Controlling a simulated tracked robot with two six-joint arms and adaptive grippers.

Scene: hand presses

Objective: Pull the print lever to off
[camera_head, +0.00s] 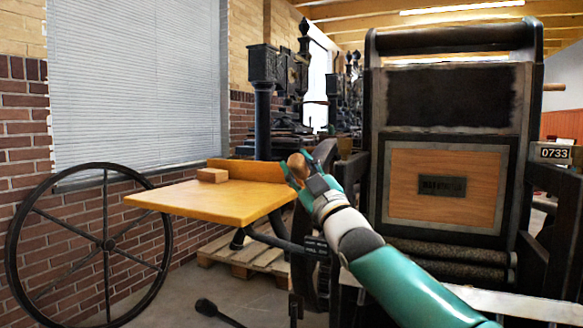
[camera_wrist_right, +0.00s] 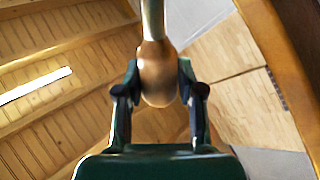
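The print lever shows as a rounded wooden handle (camera_head: 297,163) at the right edge of the wooden table in the head view. In the right wrist view the wooden handle (camera_wrist_right: 157,75) sits on a pale metal rod (camera_wrist_right: 153,18) running up out of the picture. My right gripper (camera_head: 298,174) is at the handle. In the wrist view its two dark fingers (camera_wrist_right: 158,85) lie close along both sides of the handle and appear shut on it. The lever's pivot is hidden. My left gripper is in neither view.
The wooden table (camera_head: 215,203) with a small wood block (camera_head: 212,175) is left of my gripper. The large press (camera_head: 450,130), with a counter reading 0733 (camera_head: 554,153), stands close on the right. A spoked wheel (camera_head: 107,243) is at far left. A black-knobbed rod (camera_head: 207,308) shows low in front.

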